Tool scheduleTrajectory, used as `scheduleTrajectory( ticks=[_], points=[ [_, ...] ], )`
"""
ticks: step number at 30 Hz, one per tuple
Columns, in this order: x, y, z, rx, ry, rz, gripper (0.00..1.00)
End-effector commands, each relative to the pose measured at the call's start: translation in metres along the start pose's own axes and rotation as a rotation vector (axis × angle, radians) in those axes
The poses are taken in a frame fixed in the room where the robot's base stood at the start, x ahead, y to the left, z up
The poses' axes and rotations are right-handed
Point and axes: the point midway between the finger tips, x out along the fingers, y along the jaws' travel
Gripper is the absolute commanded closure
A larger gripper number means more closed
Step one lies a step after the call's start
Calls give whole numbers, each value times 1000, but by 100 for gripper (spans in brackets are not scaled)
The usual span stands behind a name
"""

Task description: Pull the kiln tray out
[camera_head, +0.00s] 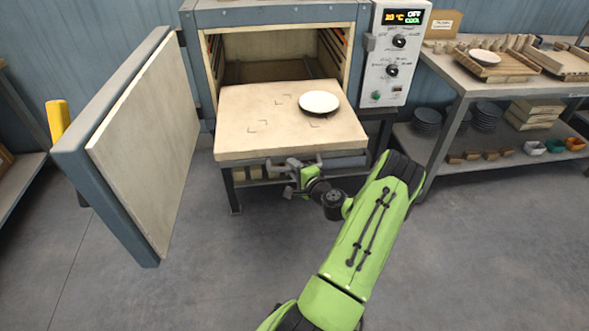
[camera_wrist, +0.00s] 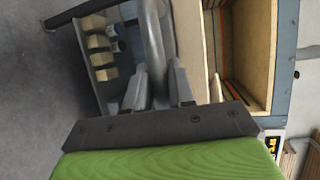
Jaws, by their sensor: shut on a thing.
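The kiln tray (camera_head: 262,135) is a thick, cream slab sticking out of the front of the open kiln (camera_head: 270,17). A round white plate (camera_head: 319,102) lies on its right part, and printed corner marks show on its top. A grey handle bar (camera_head: 345,161) runs along the tray's front edge. My gripper (camera_head: 305,170) is at the handle's left-middle part, below the tray's front edge. In the wrist view my gripper (camera_wrist: 158,88) is shut on the grey handle (camera_wrist: 151,35), with a finger on each side. The tray's edge (camera_wrist: 189,45) is close beside it.
The kiln door (camera_head: 145,145) stands open at the left. A control panel (camera_head: 397,55) at the right reads 20 °C, OFF, COOL. A shelf table (camera_head: 465,85) with plates, racks and bowls stands to the right. The floor (camera_head: 480,250) in front is clear.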

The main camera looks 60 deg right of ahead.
Motion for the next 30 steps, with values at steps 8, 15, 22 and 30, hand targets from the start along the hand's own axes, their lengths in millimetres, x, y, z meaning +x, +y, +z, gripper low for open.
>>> scheduleTrajectory(
  ticks=[8, 15, 22, 30],
  points=[
    [0, 1, 0, 0, 0, 3, 70],
    [0, 0, 0, 0, 0, 1, 56],
    [-11, 1, -1, 2, 2, 4, 56],
    [-84, -1, -1, 7, 6, 3, 56]
  ],
)
